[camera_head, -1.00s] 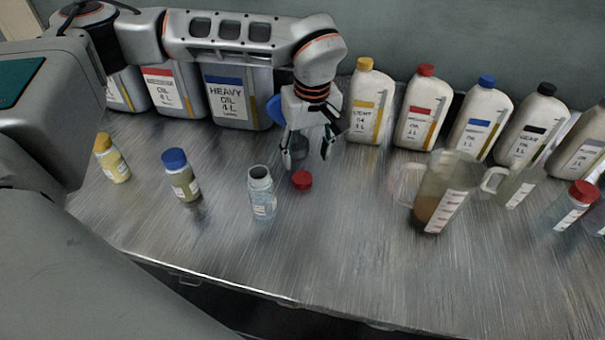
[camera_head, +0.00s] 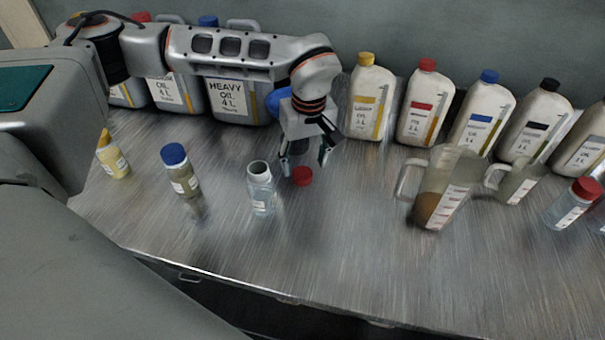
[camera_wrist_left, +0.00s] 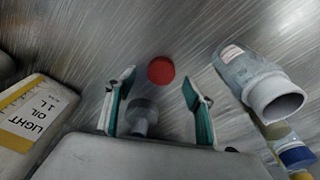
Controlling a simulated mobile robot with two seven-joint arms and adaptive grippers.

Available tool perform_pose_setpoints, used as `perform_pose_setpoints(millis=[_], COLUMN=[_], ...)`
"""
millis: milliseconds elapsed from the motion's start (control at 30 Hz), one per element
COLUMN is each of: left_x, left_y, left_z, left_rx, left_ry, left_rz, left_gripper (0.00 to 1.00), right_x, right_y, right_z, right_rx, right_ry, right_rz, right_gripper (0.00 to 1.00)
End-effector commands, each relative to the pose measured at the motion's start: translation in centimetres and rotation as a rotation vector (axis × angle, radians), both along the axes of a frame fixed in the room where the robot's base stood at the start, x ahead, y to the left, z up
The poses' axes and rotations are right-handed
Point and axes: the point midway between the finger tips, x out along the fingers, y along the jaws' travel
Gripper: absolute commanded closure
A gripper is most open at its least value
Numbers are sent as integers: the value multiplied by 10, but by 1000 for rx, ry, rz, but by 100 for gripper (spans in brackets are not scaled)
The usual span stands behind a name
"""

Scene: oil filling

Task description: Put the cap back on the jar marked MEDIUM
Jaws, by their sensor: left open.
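A red cap (camera_head: 302,176) lies on the metal table, just right of an uncapped clear jar (camera_head: 261,188). The jar stands upright with its mouth open, and its label is too small to read. My left gripper (camera_head: 306,163) is open and empty, pointing down just above and behind the cap. In the left wrist view the red cap (camera_wrist_left: 161,70) lies beyond and between the open fingertips (camera_wrist_left: 160,85), apart from them. The open jar (camera_wrist_left: 262,85) shows right of the fingers there. My right gripper is not seen.
A blue-capped jar (camera_head: 181,171) and a yellow-capped bottle (camera_head: 112,155) stand to the left. A measuring jug (camera_head: 440,195) with brown liquid stands right. Large oil cans (camera_head: 240,97) and several white oil bottles (camera_head: 368,100) line the back. The front of the table is clear.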

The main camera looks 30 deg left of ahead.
Motion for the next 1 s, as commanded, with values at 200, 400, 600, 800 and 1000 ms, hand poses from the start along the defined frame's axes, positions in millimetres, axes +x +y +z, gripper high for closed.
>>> perform_pose_setpoints(millis=[200,400,600,800,1000], left_x=[1,2,2,2,2], left_y=[6,6,6,6,6], left_z=[-33,-35,-35,-35,-35], left_rx=[0,1,1,1,0], left_ry=[3,-1,-1,-1,0], left_rz=[1,0,0,0,0], left_gripper=[47,47,52,74,74], right_x=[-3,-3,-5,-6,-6], right_y=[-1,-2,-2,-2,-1], right_z=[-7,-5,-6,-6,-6], right_rx=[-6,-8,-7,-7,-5], right_ry=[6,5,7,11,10], right_rz=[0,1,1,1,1], right_gripper=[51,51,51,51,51])
